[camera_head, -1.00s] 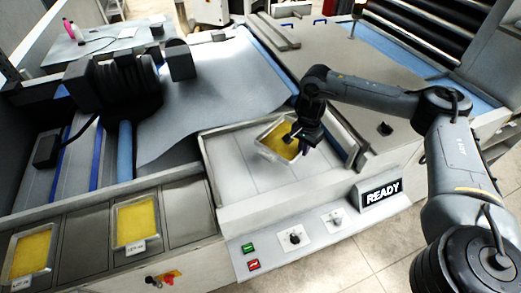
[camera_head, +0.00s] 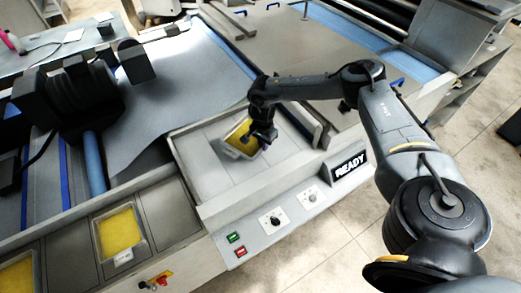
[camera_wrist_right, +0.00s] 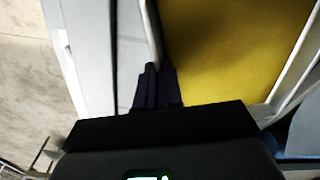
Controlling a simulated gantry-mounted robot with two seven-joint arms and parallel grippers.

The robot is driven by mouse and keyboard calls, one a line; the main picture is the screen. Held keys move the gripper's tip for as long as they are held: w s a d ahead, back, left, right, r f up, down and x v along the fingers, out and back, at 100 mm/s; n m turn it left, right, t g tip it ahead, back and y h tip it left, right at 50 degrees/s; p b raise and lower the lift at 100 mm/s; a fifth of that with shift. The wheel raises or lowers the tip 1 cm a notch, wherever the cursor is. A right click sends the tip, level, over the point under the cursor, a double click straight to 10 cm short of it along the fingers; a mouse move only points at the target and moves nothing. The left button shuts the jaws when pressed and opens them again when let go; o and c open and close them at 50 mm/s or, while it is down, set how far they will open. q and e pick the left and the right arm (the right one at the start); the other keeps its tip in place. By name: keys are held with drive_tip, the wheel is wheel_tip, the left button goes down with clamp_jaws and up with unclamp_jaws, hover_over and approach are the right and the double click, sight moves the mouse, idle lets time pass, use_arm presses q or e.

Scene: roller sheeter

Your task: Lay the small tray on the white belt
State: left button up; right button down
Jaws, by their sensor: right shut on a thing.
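The small tray (camera_head: 236,137) has a yellow inside and a pale rim. My right gripper (camera_head: 255,138) is shut on its rim. In the head view the tray looks tilted and partly hidden by the gripper, over a recessed pale bed (camera_head: 209,183). I cannot tell whether it touches the bed. In the right wrist view the yellow tray (camera_wrist_right: 235,45) fills the upper right, with the dark fingers (camera_wrist_right: 158,82) at its left rim. A broad whitish belt-like sheet (camera_head: 180,85) lies behind and left of the tray. My left gripper is not in view.
Two similar yellow trays (camera_head: 120,232) sit in the front-left row of compartments. A dark roller unit (camera_head: 80,90) stands over the left of the sheet. A control panel (camera_head: 270,219) and a READY sign (camera_head: 345,164) line the front edge.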

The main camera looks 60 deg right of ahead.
sight(261, 157)
drive_tip(key=shift+w+a+f, duration=0.25)
drive_tip(key=shift+w+f, duration=0.1)
drive_tip(key=shift+w, duration=0.2)
drive_tip(key=shift+f, duration=0.15)
wheel_tip(261, 157, down, 3)
drive_tip(key=shift+r+p, duration=0.1)
drive_tip(key=shift+p, duration=0.35)
drive_tip(key=shift+f, duration=0.45)
drive_tip(key=shift+f, duration=0.15)
drive_tip(key=c, duration=1.3)
unclamp_jaws()
